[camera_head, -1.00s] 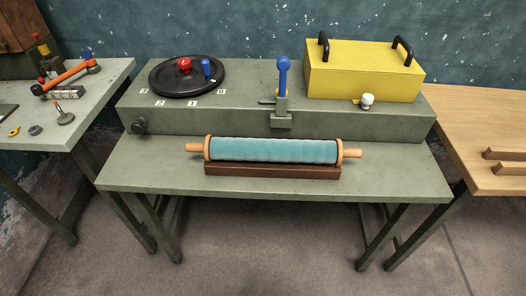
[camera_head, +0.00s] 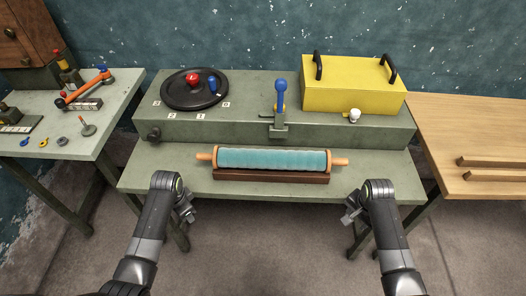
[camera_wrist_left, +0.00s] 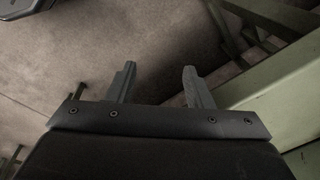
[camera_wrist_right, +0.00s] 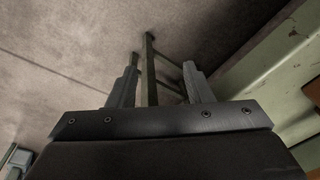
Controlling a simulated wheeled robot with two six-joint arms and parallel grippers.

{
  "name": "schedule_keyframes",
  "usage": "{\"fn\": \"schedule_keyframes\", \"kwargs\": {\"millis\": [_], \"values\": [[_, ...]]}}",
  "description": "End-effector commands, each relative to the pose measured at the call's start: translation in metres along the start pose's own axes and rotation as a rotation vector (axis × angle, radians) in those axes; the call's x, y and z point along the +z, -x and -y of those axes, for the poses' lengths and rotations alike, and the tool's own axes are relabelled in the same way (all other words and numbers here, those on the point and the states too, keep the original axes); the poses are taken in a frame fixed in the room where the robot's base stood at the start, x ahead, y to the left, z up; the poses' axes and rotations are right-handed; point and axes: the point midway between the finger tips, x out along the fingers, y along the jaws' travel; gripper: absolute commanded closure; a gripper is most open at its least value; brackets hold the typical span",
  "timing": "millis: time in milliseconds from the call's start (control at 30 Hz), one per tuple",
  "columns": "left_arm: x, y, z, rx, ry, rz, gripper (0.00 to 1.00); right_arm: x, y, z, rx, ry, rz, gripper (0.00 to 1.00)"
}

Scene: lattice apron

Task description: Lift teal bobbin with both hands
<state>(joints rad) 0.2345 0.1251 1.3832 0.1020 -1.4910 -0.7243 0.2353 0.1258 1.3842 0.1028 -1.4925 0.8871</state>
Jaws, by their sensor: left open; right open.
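The teal bobbin (camera_head: 272,159) has a teal roll with orange end discs and a handle at each end. It lies level on a dark brown cradle (camera_head: 270,176) on the green bench's lower shelf. My left gripper (camera_head: 187,208) is in front of the bench edge, below and apart from the bobbin's left handle. My right gripper (camera_head: 350,212) is in front of the edge, below and apart from the right handle. Both are open and empty; the fingers show spread in the left wrist view (camera_wrist_left: 158,84) and the right wrist view (camera_wrist_right: 161,84). The bobbin is not in either wrist view.
Behind the bobbin, the raised bench step carries a black dial (camera_head: 195,90), a blue-handled lever (camera_head: 280,100) and a yellow box (camera_head: 350,85) with black handles. A side table (camera_head: 70,125) with tools stands left, a wooden table (camera_head: 470,130) right. The shelf beside the cradle is clear.

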Motion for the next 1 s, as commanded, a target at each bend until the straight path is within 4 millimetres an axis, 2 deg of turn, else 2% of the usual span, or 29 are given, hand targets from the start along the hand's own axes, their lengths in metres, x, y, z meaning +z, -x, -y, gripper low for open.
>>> {"fn": "schedule_keyframes", "kwargs": {"millis": [33,100,133,167,233,367,600,700,833,1000], "values": [[-0.012,0.03,0.008,-0.004,-0.037,-0.008,0.53,-0.007,0.031,0.013,-0.008,-0.026,-0.004,0.54],[-0.024,0.062,0.014,-0.002,-0.091,-0.01,0.53,-0.013,0.062,0.025,-0.01,-0.065,-0.001,0.54],[-0.029,0.071,0.017,0.001,-0.114,-0.009,0.53,-0.015,0.071,0.03,-0.009,-0.085,0.002,0.54],[-0.035,0.069,0.02,0.009,-0.141,-0.004,0.53,-0.018,0.07,0.036,-0.002,-0.11,0.009,0.54],[-0.051,0.081,0.029,0.02,-0.203,0.001,0.53,-0.026,0.081,0.052,0.006,-0.167,0.019,0.54],[-0.082,0.113,0.045,0.04,-0.335,0.007,0.53,-0.042,0.113,0.084,0.02,-0.284,0.036,0.54],[-0.142,0.193,0.074,0.088,-0.62,0.02,0.53,-0.068,0.193,0.145,0.067,-0.541,0.059,0.54],[-0.159,0.222,0.08,0.105,-0.716,0.025,0.53,-0.074,0.222,0.162,0.087,-0.629,0.063,0.54],[-0.17,0.243,0.084,0.121,-0.79,0.028,0.53,-0.077,0.244,0.173,0.105,-0.698,0.065,0.54],[-0.173,0.249,0.085,0.125,-0.814,0.029,0.53,-0.077,0.25,0.176,0.11,-0.722,0.066,0.54]]}}
